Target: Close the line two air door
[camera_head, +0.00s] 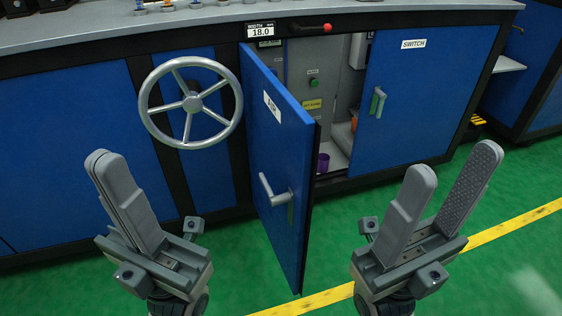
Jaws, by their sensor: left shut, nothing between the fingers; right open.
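A blue cabinet door (272,160) with a small white label stands swung open toward me, left of the cabinet opening. The label's text is hard to read at this angle; it may say AIR. The door's grey lever handle (275,193) is on its outer face near the free edge. My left gripper (104,162) is shut and empty, in front of the cabinet and left of the door, apart from it. My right gripper (454,164) is open and empty, right of the door and apart from it.
A SWITCH door (425,95) with its own handle (377,102) is to the right of the opening. A handwheel (192,104) sticks out left of the open door. Inside are grey boxes and a purple item (323,162). Green floor (350,235) with a yellow line is clear.

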